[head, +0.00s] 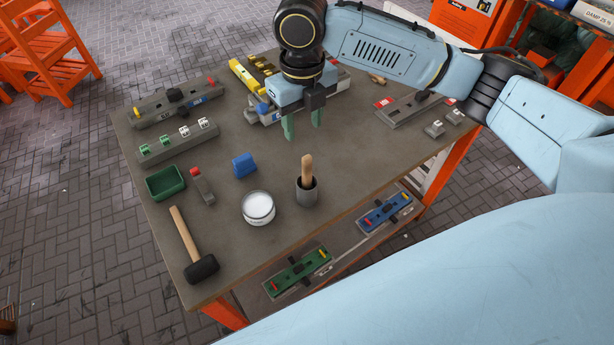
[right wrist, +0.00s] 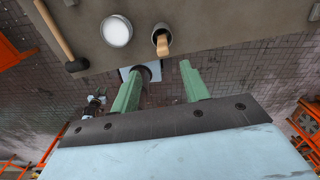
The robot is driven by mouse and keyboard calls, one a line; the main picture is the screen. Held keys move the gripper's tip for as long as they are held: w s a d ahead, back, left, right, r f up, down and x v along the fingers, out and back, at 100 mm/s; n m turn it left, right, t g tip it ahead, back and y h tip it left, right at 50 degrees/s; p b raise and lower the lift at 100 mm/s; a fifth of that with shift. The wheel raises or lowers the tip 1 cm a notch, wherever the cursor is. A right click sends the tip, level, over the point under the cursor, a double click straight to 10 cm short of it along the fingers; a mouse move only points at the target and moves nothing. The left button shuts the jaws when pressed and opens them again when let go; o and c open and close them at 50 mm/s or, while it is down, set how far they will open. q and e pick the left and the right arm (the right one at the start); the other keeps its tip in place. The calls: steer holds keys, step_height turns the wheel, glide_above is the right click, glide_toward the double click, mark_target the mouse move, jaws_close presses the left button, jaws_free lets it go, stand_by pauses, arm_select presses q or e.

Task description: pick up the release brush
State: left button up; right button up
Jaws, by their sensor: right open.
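The release brush (head: 307,168) stands upright in a grey cup (head: 307,192) near the front of the table, with its wooden handle up. Its bristle end is hidden in the cup. In the right wrist view the brush handle (right wrist: 162,44) and cup (right wrist: 161,31) show just beyond the fingertips. My right gripper (head: 303,134) points down, open and empty, above the table. In the head view it appears above and behind the brush, apart from it. Its green fingers (right wrist: 163,68) also show in the right wrist view.
A white-topped tub (head: 258,208) stands left of the cup. A blue block (head: 244,165), a green tray (head: 166,182) and a mallet (head: 193,246) lie farther left. Grey fixtures (head: 178,141) line the back. The grey tabletop (head: 350,180) right of the cup is clear.

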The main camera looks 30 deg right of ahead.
mark_target(307, 157)
step_height(307, 157, down, 8)
steer(key=shift+r, duration=0.25)
steer(key=f, duration=0.4)
steer(key=shift+s+d+f+p, duration=0.15)
steer(key=shift+s+d+p, duration=0.1)
steer(key=shift+s+p, duration=0.1)
steer(key=shift+f, duration=0.4)
jaws_close()
